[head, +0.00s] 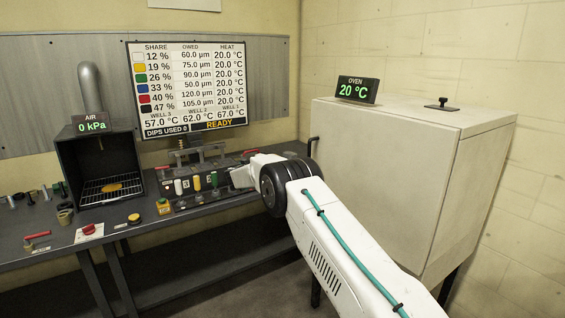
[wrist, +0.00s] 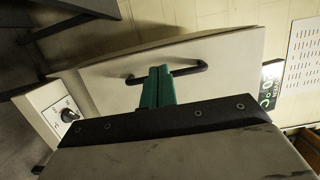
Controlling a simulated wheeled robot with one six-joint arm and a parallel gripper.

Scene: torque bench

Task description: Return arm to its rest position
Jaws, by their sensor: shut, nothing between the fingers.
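My arm (head: 345,240) reaches from the lower right of the head view toward the bench, and its black joint hides what lies behind. I cannot make out the fingertips there. In the wrist view my gripper (wrist: 158,84) shows two green fingers shut together with nothing between them. They point toward the pale oven door (wrist: 105,88) and overlap its black bar handle (wrist: 195,70); I cannot tell how far apart they are. The door looks closed.
The oven (head: 390,170) stands right of my arm, with its 20 °C display (head: 357,90) on top. A board (head: 188,88) reads READY.

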